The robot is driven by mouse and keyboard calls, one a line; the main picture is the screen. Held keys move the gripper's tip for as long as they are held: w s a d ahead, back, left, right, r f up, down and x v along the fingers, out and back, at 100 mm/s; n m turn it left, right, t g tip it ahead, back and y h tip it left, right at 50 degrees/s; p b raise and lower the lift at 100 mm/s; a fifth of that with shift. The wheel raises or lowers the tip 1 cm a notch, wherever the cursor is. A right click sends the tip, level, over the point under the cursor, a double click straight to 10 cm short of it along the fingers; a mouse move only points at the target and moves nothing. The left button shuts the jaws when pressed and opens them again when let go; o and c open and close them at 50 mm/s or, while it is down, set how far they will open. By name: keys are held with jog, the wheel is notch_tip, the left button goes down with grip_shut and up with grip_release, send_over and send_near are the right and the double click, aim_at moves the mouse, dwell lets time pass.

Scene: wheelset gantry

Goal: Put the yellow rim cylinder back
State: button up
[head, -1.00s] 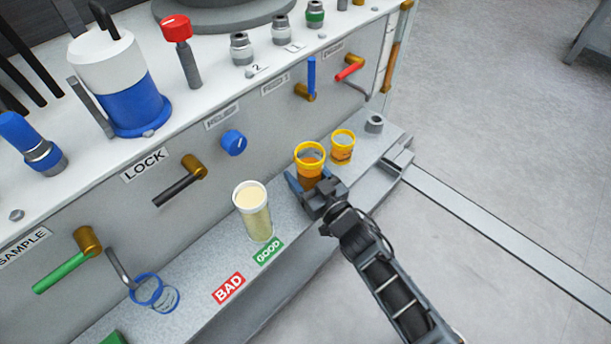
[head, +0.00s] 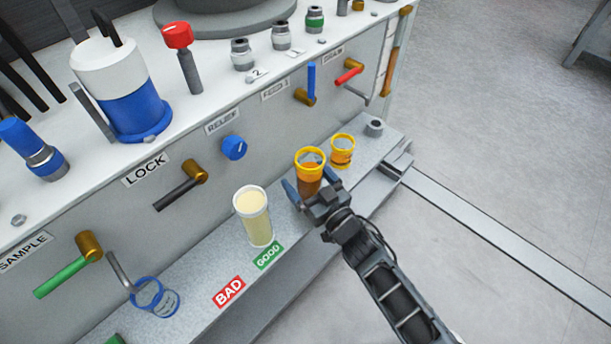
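Two amber cylinders with yellow rims stand upright on the grey ledge in the head view. The nearer yellow-rim cylinder (head: 311,160) is larger in the picture, and the other yellow-rim cylinder (head: 342,149) stands just behind it to the right. My gripper (head: 306,190) is at the lower part of the nearer cylinder. Its fingers look spread, with the left one clear of the cylinder's side.
A white-rimmed cylinder with pale contents (head: 255,220) stands left of my gripper, by the green GOOD label (head: 268,256) and red BAD label (head: 229,292). A blue-rimmed clear cylinder (head: 157,298) is at lower left. Valve handles, such as the green one (head: 62,275), project from the panel.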

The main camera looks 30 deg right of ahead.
jog(key=s+p, duration=0.1)
jog(key=s, duration=1)
jog(key=shift+d, duration=0.45)
jog(key=shift+s, duration=0.1)
jog(key=s+a+r+g+h, duration=0.1)
jog(key=s+r, duration=0.3)
jog(key=s, duration=0.5)
jog(key=s+r, duration=0.4)
jog(key=s, duration=0.5)
jog(key=s+r+g, duration=0.2)
jog(key=s+r, duration=0.8)
jog(key=r, duration=0.3)
jog(key=shift+s+a+r+m, duration=0.25)
jog(key=shift+s+a+m, duration=0.05)
jog(key=shift+s+m, duration=0.1)
